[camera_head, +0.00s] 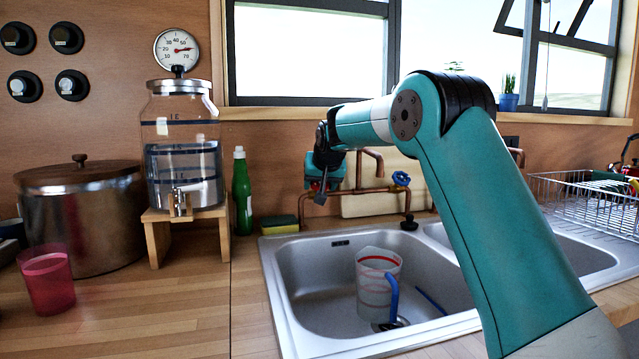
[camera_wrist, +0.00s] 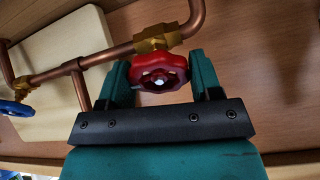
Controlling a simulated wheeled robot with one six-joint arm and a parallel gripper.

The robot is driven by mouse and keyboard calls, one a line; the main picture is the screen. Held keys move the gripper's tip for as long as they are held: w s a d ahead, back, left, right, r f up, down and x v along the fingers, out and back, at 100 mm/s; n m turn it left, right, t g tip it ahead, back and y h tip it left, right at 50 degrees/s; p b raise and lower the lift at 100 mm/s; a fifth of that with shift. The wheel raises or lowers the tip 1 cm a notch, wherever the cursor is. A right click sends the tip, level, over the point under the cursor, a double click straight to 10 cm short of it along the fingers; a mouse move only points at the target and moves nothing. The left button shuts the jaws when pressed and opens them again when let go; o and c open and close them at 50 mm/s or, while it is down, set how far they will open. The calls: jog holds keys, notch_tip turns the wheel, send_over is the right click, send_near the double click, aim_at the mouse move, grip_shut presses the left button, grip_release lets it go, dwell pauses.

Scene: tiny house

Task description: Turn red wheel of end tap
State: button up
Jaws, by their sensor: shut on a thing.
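The red wheel (camera_wrist: 160,72) sits on a brass valve at the end of the copper pipe in the wrist view. My gripper (camera_wrist: 160,78) has one finger on each side of the wheel and is shut on it. In the head view my gripper (camera_head: 318,188) is at the left end of the copper tap pipe (camera_head: 345,190), above the back left of the sink. The red wheel is mostly hidden there behind my gripper. A blue wheel (camera_head: 401,179) is at the pipe's other end; it also shows at the left edge of the wrist view (camera_wrist: 14,108).
The steel sink (camera_head: 300,262) holds a clear jug (camera_head: 377,282) with a blue handle. A green bottle (camera_head: 241,190) and a sponge (camera_head: 279,224) stand left of my gripper. A water dispenser (camera_head: 183,150) is farther left. A dish rack (camera_head: 570,192) is on the right.

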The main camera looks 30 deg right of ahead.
jog(key=n+p, duration=0.2)
jog(key=n, duration=0.1)
jog(key=shift+r+n+y, duration=0.1)
jog(key=shift+n+y, duration=0.2)
jog(key=shift+n, duration=0.1)
jog(key=shift+a+n+p, duration=0.1)
jog(key=shift+n+p, duration=0.85)
jog(key=shift+n, duration=0.95)
jog(key=shift+y, duration=0.3)
jog(key=o, duration=0.9)
jog(key=v, duration=1.7)
jog(key=shift+s, duration=0.2)
